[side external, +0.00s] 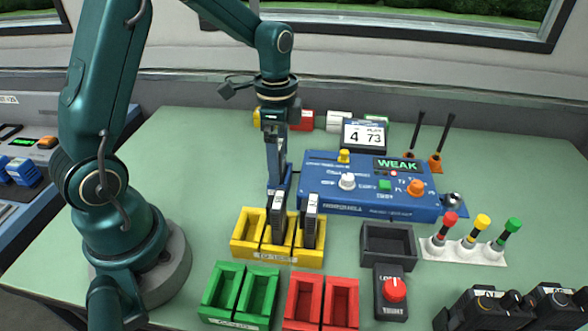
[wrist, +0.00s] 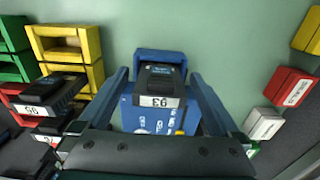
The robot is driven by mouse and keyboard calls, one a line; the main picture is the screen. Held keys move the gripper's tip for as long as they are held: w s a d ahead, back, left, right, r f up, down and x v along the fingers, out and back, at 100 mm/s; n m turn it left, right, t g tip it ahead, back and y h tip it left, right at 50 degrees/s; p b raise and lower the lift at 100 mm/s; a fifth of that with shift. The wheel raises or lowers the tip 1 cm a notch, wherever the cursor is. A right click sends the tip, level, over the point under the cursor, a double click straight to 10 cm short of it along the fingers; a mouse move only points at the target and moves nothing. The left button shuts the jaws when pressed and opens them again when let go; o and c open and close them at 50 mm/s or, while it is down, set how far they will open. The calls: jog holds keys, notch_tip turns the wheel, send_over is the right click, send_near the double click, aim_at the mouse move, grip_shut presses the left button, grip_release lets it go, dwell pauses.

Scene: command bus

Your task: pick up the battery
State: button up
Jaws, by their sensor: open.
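In the wrist view a black battery (wrist: 160,77) with a white number label stands in a blue holder (wrist: 159,56) at the panel's end. My gripper (wrist: 158,74) is open, with one finger on each side of this battery and a visible gap to each. In the side view my gripper (side external: 280,183) points down at the left end of the blue panel (side external: 330,186) and largely hides that battery. Two more black batteries (side external: 279,216) (side external: 310,221) stand in the yellow tray (side external: 249,238) in front of it.
The panel display (side external: 396,164) reads WEAK. Empty green (side external: 241,293) and red (side external: 322,300) trays stand at the front. A dark grey box (side external: 388,243) and a red-knobbed unit (side external: 392,291) are to the right. The mat left of my gripper is clear.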

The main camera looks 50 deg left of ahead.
jog(key=shift+f, duration=0.4)
grip_shut()
jog(key=shift+r, duration=0.1)
jog(key=shift+r, duration=0.65)
notch_tip(320, 180, up, 3)
jog(key=shift+w+f, duration=0.1)
jog(key=shift+f, duration=0.1)
jog(key=s+a+r, duration=0.7)
jog(key=a, duration=0.2)
jog(key=shift+a, duration=0.2)
